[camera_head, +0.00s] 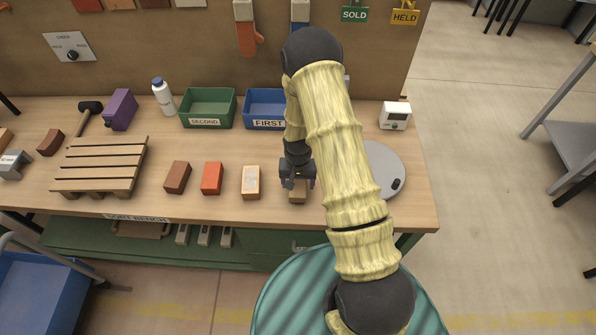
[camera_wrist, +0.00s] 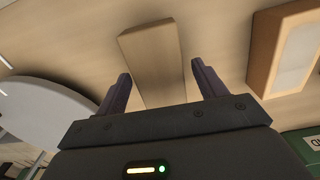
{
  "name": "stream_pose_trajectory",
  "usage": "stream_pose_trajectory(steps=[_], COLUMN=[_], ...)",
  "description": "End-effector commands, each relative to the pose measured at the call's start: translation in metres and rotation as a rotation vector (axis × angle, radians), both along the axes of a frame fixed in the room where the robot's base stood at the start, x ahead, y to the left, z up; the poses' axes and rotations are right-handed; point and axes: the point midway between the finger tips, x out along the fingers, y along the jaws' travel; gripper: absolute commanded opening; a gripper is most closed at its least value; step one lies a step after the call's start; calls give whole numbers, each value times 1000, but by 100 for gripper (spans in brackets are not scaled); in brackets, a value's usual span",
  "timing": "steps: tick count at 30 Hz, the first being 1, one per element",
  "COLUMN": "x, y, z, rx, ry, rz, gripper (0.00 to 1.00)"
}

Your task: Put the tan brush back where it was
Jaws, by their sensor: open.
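A plain tan block-shaped thing (camera_wrist: 152,52), which may be the tan brush, lies on the workbench below my gripper (camera_head: 297,183). In the head view its lower part (camera_head: 298,197) shows just under the jaws. In the wrist view my gripper (camera_wrist: 161,75) is open, with one finger on each side of it. I cannot tell whether the fingers touch it. No bristles show, and its near end is hidden by the gripper body.
A pale-topped brick (camera_head: 251,182) stands close to the left, then a red brick (camera_head: 212,178) and a brown brick (camera_head: 177,177). A grey round plate (camera_head: 385,160) is on the right. Green (camera_head: 208,107) and blue (camera_head: 262,108) bins stand behind. A slatted pallet (camera_head: 100,167) is at left.

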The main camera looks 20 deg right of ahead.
Motion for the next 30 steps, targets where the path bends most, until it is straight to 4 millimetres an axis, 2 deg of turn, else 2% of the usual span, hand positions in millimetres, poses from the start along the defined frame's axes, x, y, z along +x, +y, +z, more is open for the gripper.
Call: stream_pose_trajectory(steps=[5,24,30], x=[1,1,0], y=[0,0,0], z=[16,106,118], rx=[0,0,0], ry=[-4,-4,-2], rz=[0,0,0], gripper=[71,71,71])
